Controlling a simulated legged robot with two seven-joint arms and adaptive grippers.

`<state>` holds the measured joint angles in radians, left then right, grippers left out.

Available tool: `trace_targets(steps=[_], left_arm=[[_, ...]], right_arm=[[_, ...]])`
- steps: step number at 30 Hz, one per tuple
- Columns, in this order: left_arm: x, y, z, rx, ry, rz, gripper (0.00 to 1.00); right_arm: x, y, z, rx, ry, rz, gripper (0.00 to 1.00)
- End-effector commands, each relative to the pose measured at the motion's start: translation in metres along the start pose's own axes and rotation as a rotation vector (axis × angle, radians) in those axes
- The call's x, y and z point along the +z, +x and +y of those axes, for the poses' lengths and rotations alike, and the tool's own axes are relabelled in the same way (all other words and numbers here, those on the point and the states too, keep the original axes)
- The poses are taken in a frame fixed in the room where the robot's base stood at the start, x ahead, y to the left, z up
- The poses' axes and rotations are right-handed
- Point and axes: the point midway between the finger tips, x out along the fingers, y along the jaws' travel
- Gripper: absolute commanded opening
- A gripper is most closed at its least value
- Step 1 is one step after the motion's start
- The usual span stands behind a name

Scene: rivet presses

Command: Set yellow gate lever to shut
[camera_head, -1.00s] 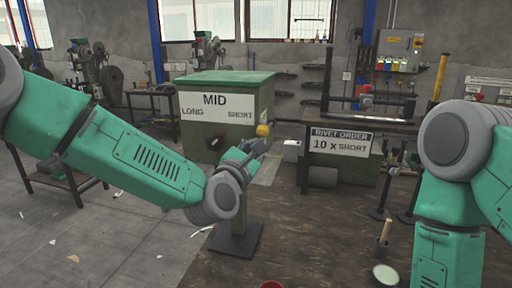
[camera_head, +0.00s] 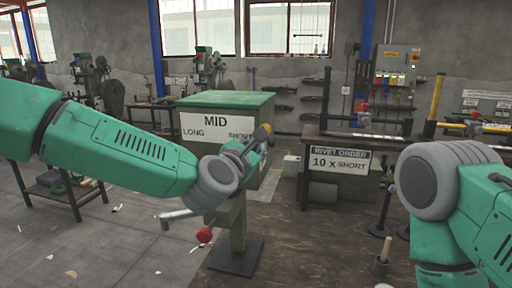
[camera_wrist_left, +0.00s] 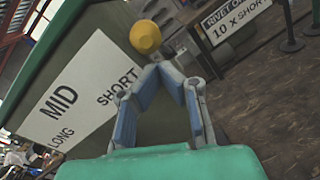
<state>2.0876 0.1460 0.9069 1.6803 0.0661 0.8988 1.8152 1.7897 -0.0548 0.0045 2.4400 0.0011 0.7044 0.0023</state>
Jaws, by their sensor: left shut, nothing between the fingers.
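The yellow lever knob (camera_head: 265,129) is at the right side of the green MID box (camera_head: 187,146), level with the word SHORT. In the left wrist view the yellow knob (camera_wrist_left: 145,37) lies just beyond my left fingertips. My left gripper (camera_head: 262,143) is beside the knob in the head view. In the wrist view my left gripper (camera_wrist_left: 160,68) has its fingertips together and nothing between them. Whether they touch the knob or its rod cannot be told. The lever's rod is mostly hidden. My right gripper is out of view; only my right arm shows.
A red ball (camera_head: 204,235) hangs low beside the box's post, near a grey bar (camera_head: 180,215). The RIVET ORDER sign (camera_head: 340,160) reads 10 x SHORT, in front of a workbench to the right. Floor in front of the post is clear.

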Motion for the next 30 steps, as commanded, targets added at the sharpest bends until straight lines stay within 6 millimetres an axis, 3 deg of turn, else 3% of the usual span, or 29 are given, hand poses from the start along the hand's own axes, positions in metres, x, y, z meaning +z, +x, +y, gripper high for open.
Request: trace_targets(steps=[10,21,30], left_arm=[[-0.001,-0.012,0.0,0.0,-0.001,0.001,0.0],[-0.002,-0.086,0.0,-0.001,-0.002,0.001,0.0],[-0.009,-0.117,-0.005,-0.008,0.014,0.01,0.0]], right_arm=[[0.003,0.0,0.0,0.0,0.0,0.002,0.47],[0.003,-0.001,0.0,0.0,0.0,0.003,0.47],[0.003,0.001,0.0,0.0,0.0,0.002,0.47]])
